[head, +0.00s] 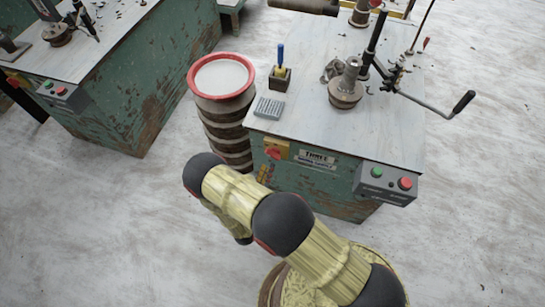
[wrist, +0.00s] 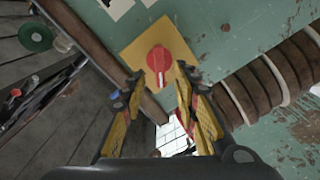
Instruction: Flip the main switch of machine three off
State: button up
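Machine three is a worn green bench (head: 315,190) with a pale top and a "THREE" label (head: 318,158) on its front. Its main switch, a red rotary knob (head: 273,154), sits on a yellow plate left of the label. In the wrist view the red knob (wrist: 160,60) shows a white mark on its lower part, on the yellow plate (wrist: 134,52). My gripper (wrist: 160,76) is open, with its fingertips on either side of the knob's lower part. I cannot tell whether they touch it. In the head view my arm hides most of the gripper.
A control box (head: 387,183) with green and red buttons is right of the label. A red-rimmed bucket (head: 191,80) stands close left of the bench. Tools and a crank handle (head: 464,101) are above the bench top. Another green bench (head: 130,100) is at left. Floor is clear at right.

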aim_at(273, 157)
jog(key=shift+b+x, duration=0.45)
jog(key=shift+x, duration=3.1)
jog(key=shift+f, duration=0.1)
jog(key=shift+c, duration=0.4)
grip_shut()
